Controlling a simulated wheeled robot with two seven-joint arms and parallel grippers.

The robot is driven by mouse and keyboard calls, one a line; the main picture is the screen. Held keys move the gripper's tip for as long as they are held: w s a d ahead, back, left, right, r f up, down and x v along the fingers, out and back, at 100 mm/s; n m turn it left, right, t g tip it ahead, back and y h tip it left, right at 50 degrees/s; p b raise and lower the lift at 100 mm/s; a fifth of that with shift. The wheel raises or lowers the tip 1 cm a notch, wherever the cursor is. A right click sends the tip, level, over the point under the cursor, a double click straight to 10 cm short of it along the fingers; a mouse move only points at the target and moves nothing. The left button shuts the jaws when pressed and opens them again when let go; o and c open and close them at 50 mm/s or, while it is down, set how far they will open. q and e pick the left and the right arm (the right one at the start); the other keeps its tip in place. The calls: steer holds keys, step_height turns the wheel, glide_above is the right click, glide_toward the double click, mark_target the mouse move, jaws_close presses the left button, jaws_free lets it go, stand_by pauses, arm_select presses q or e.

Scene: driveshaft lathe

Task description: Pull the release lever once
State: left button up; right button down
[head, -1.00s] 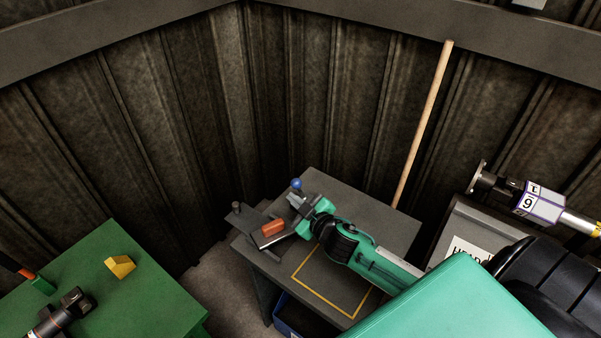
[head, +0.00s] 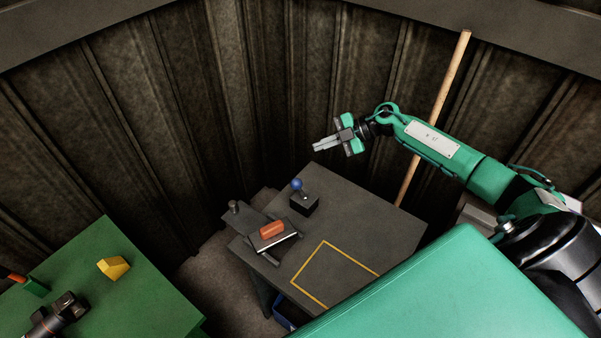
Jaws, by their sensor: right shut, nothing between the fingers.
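The release lever (head: 297,185) has a blue ball knob on a short stem. It rises from a small black box (head: 304,204) at the back left of the dark grey table (head: 375,225). My right gripper (head: 318,146) is shut and empty. It is raised above the back of the table, above and to the right of the knob in the picture, and apart from it. My right arm reaches in from the right.
An orange block (head: 271,230) sits on a dark metal fixture at the table's left edge. A yellow outline (head: 324,242) marks bare tabletop. A green table (head: 115,300) at left holds a yellow block (head: 113,268). A wooden pole (head: 437,110) leans on the wall.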

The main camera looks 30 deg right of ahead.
steer(key=shift+s+d+r+g, duration=0.1)
steer(key=shift+d+g, duration=0.2)
steer(key=shift+d, duration=0.6)
steer(key=shift+a, duration=0.15)
steer(key=s+a+f+p, duration=0.2)
steer(key=s+a+f, duration=0.1)
steer(key=a, duration=0.4)
steer(key=shift+a, duration=0.25)
steer(key=shift+s, duration=0.1)
stand_by(1.3)
steer(key=shift+s+a+f+p, duration=0.15)
steer(key=shift+a+p, duration=0.2)
steer(key=shift+p, duration=0.15)
